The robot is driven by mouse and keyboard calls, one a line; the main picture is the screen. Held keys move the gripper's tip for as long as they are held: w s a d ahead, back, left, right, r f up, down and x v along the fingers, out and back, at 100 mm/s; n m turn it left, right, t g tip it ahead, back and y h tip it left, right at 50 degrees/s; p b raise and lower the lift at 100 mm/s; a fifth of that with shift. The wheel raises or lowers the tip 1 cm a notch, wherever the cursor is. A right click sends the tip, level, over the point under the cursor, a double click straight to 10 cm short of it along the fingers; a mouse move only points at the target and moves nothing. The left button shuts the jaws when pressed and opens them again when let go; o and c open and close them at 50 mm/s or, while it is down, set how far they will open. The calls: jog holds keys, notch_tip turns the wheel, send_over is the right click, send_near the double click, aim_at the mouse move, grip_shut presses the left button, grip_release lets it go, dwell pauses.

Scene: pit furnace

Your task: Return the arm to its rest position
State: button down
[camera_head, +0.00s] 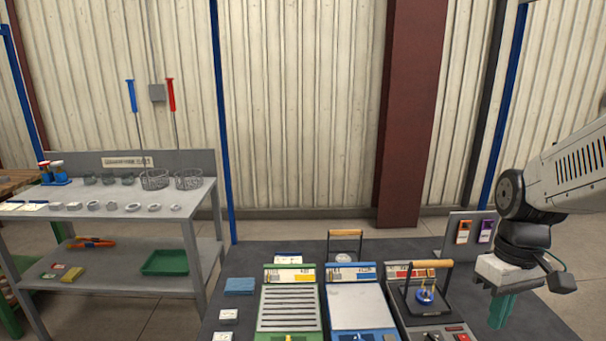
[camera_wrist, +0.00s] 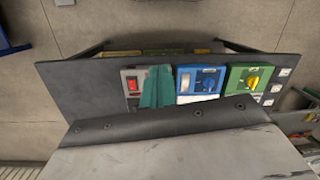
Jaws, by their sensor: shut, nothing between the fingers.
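My gripper (camera_head: 502,308) shows at the right side of the head view, at the end of my grey and black arm. Its green fingers point down and are shut with nothing between them. It hangs at the right of the dark table, to the right of the red-labelled unit. In the wrist view the green fingers (camera_wrist: 157,87) stand in front of the panel of the grey unit with the red switch and hide part of it.
The dark table (camera_head: 240,262) bears a green unit (camera_head: 264,320), a blue unit (camera_head: 361,305) and a red-labelled unit (camera_head: 446,325). A small upright panel (camera_head: 452,246) stands close behind my gripper. A grey shelf bench (camera_head: 100,211) with baskets stands at left.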

jog(key=s+a+r+m+t, duration=0.1)
jog(key=s+a+r, duration=0.2)
jog(key=s, duration=0.3)
jog(key=s+a+r+m+t, duration=0.1)
jog(key=s+a+r+t, duration=0.1)
jog(key=s, duration=0.4)
jog(key=shift+a+r+m+h, duration=0.3)
jog(key=shift+a+r, duration=0.55)
jog(key=shift+r, duration=0.55)
jog(key=shift+s, duration=0.1)
